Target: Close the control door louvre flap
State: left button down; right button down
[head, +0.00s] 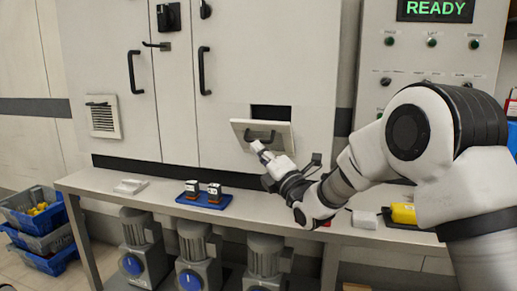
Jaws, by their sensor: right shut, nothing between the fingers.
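The louvre flap (279,136) is a pale panel with a dark handle on the right cabinet door (235,60). It is tilted out at its top, and a dark opening (271,112) shows above it. My right gripper (257,146) is shut and empty, with its tip at the lower left of the flap, just below the handle. I cannot tell whether it touches the flap. My left gripper is not in view.
A louvred vent (103,116) sits on the left door. The bench (150,197) below holds a blue tray (204,200) with two small devices and a yellow item (404,213). A panel reading READY (435,9) stands at right. Blue crates (38,243) stand at left.

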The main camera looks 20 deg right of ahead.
aim_at(264, 122)
jog(key=shift+w+d+r+m+g+h+p, duration=0.4)
jog(key=shift+w+r+m+g+p, duration=0.6)
jog(key=shift+p, duration=1.05)
jog(key=shift+w+d+r+m+g+h+p, duration=0.2)
jog(key=shift+w+d+r+m+h+p, duration=0.4)
jog(key=shift+r+p, duration=1.15)
jog(key=shift+w+d+r+m+g+h+p, duration=0.1)
jog(key=shift+w+d+r+m+g+p, duration=0.5)
jog(key=shift+p, duration=1.75)
jog(key=shift+w+d+r+m+g+p, duration=0.15)
jog(key=shift+w+r+m+g+p, duration=0.25)
jog(key=shift+r+m+p, duration=0.5)
jog(key=shift+w+d+p, duration=0.45)
jog(key=shift+w+p, duration=0.2)
jog(key=shift+p, duration=0.25)
jog(key=shift+r, duration=0.1)
jog(key=shift+r, duration=0.1)
